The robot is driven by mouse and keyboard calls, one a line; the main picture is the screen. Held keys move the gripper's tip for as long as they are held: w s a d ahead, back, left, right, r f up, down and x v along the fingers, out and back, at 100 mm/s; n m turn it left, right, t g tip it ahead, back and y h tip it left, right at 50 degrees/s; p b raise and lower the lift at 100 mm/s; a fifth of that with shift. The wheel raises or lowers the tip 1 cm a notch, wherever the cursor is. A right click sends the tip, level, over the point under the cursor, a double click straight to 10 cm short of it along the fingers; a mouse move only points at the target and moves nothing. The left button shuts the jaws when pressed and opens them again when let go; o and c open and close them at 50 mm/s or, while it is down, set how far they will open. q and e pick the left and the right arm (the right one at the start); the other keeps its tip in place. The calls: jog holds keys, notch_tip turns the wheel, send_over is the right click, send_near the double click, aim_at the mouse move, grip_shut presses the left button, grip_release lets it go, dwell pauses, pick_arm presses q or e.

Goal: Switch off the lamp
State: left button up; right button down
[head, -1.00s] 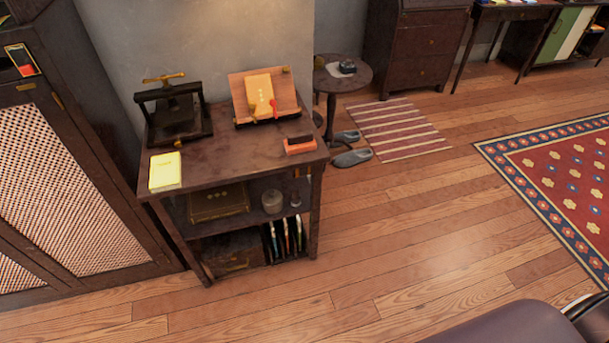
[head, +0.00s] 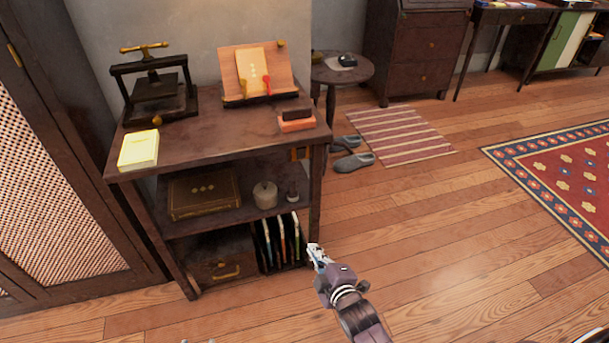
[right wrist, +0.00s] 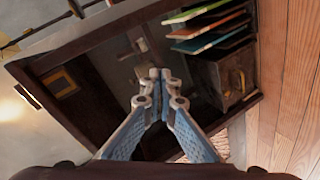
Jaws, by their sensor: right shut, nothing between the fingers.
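No lamp can be made out in the head view, and I cannot identify a switch. My right gripper (head: 315,250) is shut and empty, in front of the right end of the dark wooden shelf unit (head: 215,148), near the lower shelf. In the right wrist view its blue fingers (right wrist: 160,76) meet at the tips, pointing into the unit. A bright glow (right wrist: 27,97) lies on the pale surface at the left of that view; its source cannot be told.
The unit's top holds a black press (head: 155,85), a book stand (head: 258,76) and a yellow book (head: 138,150). A round table (head: 342,70) stands behind.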

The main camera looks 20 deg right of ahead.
aim_at(301, 151)
pick_arm(q)
notch_tip(301, 151, up, 13)
jog(key=w+t+b, duration=0.1)
jog(key=t+b, duration=0.2)
jog(key=b, duration=0.4)
jog(key=shift+w+d+h, duration=0.25)
jog(key=shift+w+h, duration=0.05)
jog(key=shift+w, duration=0.1)
pick_arm(e)
jog(key=w+d+r+n+t, duration=0.2)
jog(key=w+r+n+t, duration=0.1)
jog(key=r, duration=1.4)
jog(key=n+t, duration=0.1)
jog(key=t, duration=0.1)
jog(key=shift+w+d+r+n+t+h, duration=0.2)
jog(key=shift+n+t+h, duration=0.1)
jog(key=shift+h, duration=0.1)
